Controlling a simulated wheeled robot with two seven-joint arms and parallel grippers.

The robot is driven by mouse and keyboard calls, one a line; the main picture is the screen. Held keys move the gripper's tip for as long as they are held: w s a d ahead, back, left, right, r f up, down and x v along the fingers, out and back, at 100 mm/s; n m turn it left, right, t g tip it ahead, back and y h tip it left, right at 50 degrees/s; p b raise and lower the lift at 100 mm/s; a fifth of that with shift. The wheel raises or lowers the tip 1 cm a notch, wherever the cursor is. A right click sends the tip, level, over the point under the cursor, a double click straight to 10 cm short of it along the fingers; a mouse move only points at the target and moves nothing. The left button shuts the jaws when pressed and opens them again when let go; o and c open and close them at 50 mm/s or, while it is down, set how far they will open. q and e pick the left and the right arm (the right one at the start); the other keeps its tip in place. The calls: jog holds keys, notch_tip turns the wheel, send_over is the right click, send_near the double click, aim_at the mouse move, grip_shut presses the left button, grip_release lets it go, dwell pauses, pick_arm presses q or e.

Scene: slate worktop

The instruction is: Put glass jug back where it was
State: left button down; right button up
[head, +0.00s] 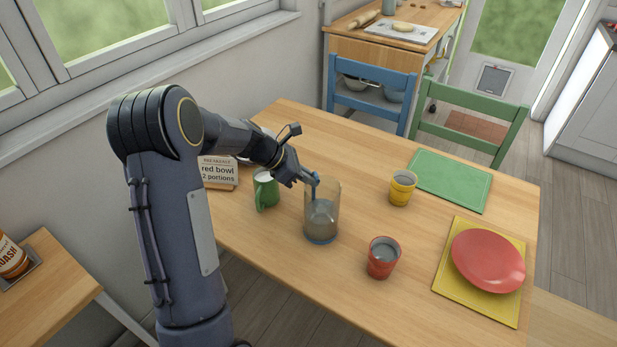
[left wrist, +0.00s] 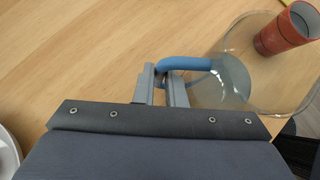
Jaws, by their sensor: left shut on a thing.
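The glass jug (head: 321,214) is clear with a blue base and a blue handle. It stands upright at the near side of the wooden table in the head view; whether its base touches the table is hard to tell. My left gripper (head: 309,179) is at its handle, on the jug's left side. In the left wrist view the gripper (left wrist: 168,82) is shut on the blue handle (left wrist: 185,64), and the jug's clear body (left wrist: 245,75) is to the right. My right gripper is not in view.
A green mug (head: 265,190) and a card reading "red bowl 2 portions" (head: 218,172) are left of the jug. A red cup (head: 383,258) and a yellow cup (head: 402,188) stand to its right. Farther right are a green mat (head: 450,180) and a red plate (head: 488,260) on a yellow mat (head: 452,285).

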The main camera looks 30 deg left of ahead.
pick_arm(q)
jog(key=shift+r, duration=0.1)
jog(key=c, duration=1.5)
grip_release()
jog(key=v, duration=1.2)
jog(key=s+d+r+m, duration=0.3)
jog(key=s+d+m, duration=0.2)
jog(key=s+m, duration=0.15)
jog(key=s+d+r+m, duration=0.3)
jog(key=s+d+m, duration=0.3)
jog(key=s, duration=0.1)
jog(key=s+d+f+m+y+p, duration=0.1)
jog(key=s+d+m, duration=0.1)
jog(key=s+m, duration=0.4)
jog(key=s+d+f+m+y+p, duration=0.1)
jog(key=s+d+m+y, duration=0.1)
jog(key=s+m, duration=0.3)
jog(key=shift+s+d+f+m+p, duration=0.35)
jog(key=shift+s+d+f+p, duration=0.05)
jog(key=shift+s+d, duration=0.25)
